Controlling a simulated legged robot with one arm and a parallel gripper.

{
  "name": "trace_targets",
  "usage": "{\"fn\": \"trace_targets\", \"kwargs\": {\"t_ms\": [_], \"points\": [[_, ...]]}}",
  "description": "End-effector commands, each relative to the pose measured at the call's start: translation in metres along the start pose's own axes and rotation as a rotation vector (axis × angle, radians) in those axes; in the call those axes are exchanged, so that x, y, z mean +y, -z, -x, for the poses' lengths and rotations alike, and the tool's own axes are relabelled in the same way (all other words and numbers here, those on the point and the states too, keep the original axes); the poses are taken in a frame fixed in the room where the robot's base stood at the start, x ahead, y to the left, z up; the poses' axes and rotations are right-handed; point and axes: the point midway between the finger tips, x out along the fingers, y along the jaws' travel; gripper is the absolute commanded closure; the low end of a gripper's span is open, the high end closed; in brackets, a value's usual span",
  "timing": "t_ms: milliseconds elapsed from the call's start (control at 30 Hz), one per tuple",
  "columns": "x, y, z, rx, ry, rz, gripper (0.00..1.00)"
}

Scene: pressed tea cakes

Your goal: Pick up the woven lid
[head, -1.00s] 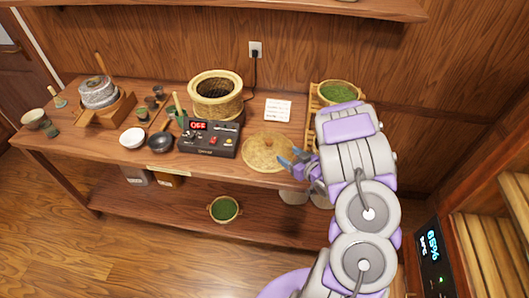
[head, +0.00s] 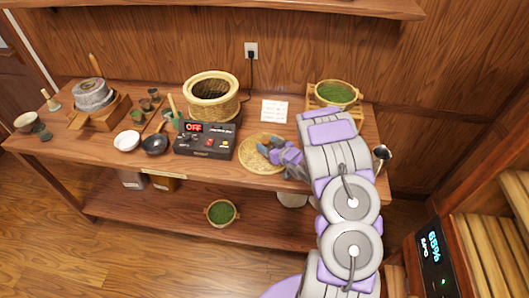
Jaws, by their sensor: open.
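The woven lid (head: 252,160) is a round, flat, straw-coloured disc. It lies on the wooden table near the front edge, to the right of the black control box. My gripper (head: 266,148) is open over the lid's right half and hides part of it, including its middle. I cannot tell whether the fingers touch the lid. The lid looks flat on the table.
The control box (head: 205,141) with a red OFF display stands left of the lid. A woven basket steamer (head: 212,108) is behind it. A white card (head: 274,110) lies behind the lid. A basket of green leaves (head: 337,94) is at the back right.

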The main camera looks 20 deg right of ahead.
Motion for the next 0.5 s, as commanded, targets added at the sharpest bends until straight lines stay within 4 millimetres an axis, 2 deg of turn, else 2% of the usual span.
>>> {"fn": "trace_targets", "kwargs": {"t_ms": [100,167,400,500], "points": [[-0.001,0.000,-0.019,0.005,0.002,0.004,0.36],[-0.001,0.001,-0.024,0.006,0.001,0.003,0.36],[-0.003,0.002,-0.026,0.003,-0.001,0.004,0.36],[-0.003,0.002,-0.026,0.003,-0.001,0.004,0.45]]}}
